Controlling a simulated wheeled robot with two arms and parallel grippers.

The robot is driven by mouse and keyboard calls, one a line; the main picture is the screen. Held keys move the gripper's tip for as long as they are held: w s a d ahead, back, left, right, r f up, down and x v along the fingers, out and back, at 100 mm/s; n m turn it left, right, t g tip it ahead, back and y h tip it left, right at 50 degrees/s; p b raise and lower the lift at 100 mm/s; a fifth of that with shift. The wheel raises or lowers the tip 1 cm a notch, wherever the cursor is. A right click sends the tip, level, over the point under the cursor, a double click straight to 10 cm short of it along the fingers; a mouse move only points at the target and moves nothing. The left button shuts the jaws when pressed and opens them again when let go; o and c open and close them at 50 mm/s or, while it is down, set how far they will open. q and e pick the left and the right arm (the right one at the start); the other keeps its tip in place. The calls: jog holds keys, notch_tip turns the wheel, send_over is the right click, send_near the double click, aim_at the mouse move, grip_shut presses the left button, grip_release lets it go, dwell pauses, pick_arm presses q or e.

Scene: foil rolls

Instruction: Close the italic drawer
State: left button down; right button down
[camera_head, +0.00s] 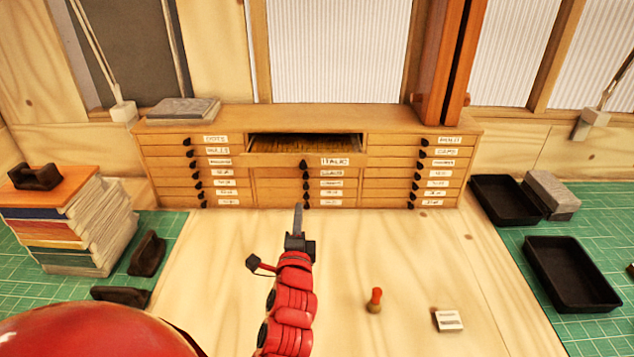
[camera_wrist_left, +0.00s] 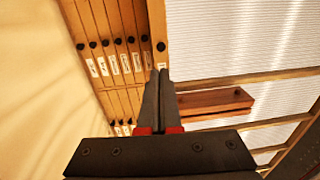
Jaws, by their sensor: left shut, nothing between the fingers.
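The wooden drawer cabinet (camera_head: 210,177) stands at the back of the bench, with several rows of labelled drawers in three columns. The italic drawer (camera_head: 283,159) is the top one of the middle column and is pulled out, its inside showing behind the front. Its front carries the label ITALIC and a dark knob. My left gripper (camera_head: 298,206) is shut and empty, below and in front of the drawer front in the head view, apart from it as far as I can tell. In the left wrist view the shut fingers (camera_wrist_left: 158,84) point toward the cabinet drawers (camera_wrist_left: 118,60). My right gripper is not in view.
A stack of books (camera_head: 75,230) stands at the left on a green mat. Black trays (camera_head: 570,275) and a grey block (camera_head: 551,195) are at the right. A small red-topped peg (camera_head: 375,301) and a white-labelled block (camera_head: 447,320) sit on the bench, right of my arm.

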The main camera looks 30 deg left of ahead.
pick_arm(q)
jog(key=b, duration=0.6)
send_near(303, 168)
jog(key=p+x, duration=0.5)
jog(key=x, duration=0.1)
jog(key=shift+s, duration=0.1)
jog(key=shift+w+a+p, duration=0.2)
jog(key=shift+w+p, duration=0.1)
jog(key=shift+w, duration=0.15)
jog(key=shift+w, duration=0.1)
